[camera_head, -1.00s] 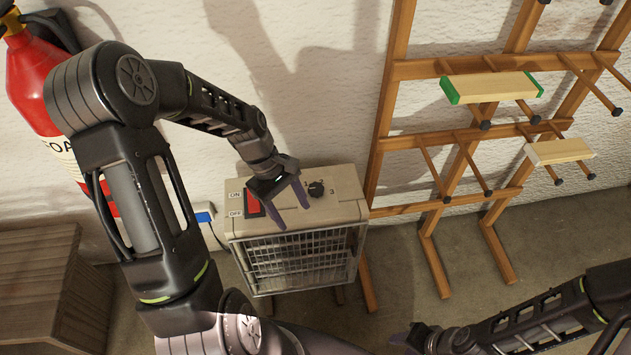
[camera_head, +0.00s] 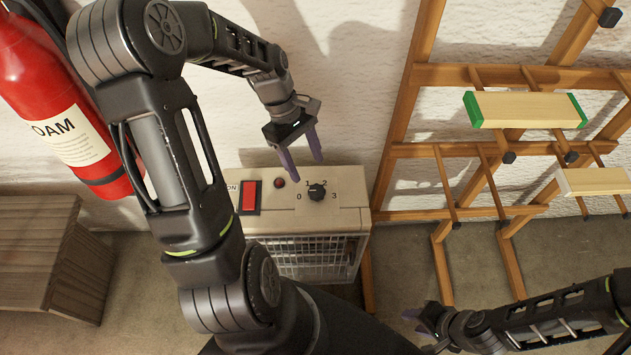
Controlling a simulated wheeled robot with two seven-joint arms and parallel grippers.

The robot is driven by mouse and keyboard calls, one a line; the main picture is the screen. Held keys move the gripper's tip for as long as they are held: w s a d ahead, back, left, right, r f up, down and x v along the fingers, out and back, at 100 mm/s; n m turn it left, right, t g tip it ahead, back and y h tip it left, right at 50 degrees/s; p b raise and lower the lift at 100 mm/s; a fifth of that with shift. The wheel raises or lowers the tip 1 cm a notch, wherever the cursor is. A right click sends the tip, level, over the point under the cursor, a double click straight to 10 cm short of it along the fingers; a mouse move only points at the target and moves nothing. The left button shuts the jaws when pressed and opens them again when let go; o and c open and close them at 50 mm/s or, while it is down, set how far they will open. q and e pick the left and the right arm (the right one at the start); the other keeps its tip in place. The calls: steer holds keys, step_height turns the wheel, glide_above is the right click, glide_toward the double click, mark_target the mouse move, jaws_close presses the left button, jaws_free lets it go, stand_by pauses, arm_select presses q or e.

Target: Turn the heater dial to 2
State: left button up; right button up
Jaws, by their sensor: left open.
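The heater (camera_head: 350,212) is a beige box with a wire grille at its front, standing against the wall. Its black dial (camera_head: 317,192) is on the top panel, ringed by the marks 0, 1, 2 and 3. I cannot tell for sure which mark the pointer faces. A red rocker switch (camera_head: 250,196) and a small red lamp (camera_head: 279,183) are left of the dial. My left gripper (camera_head: 305,168) is open and empty, its purple fingers above the panel just behind the dial, apart from it. My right gripper (camera_head: 424,322) is low at the right, its jaws unclear.
A wooden rack (camera_head: 395,177) with pegs stands right of the heater. It holds a green-ended board (camera_head: 525,110) and a pale-ended board (camera_head: 595,181). A red fire extinguisher (camera_head: 45,85) hangs at the left above a wooden crate (camera_head: 40,250). Floor is clear between heater and rack.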

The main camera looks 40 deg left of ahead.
mark_target(316, 190)
arm_select(q)
steer(key=x, duration=0.7)
steer(key=shift+d+f+b, duration=0.15)
steer(key=shift+f+b, duration=0.15)
jaws_close()
stand_by(0.4)
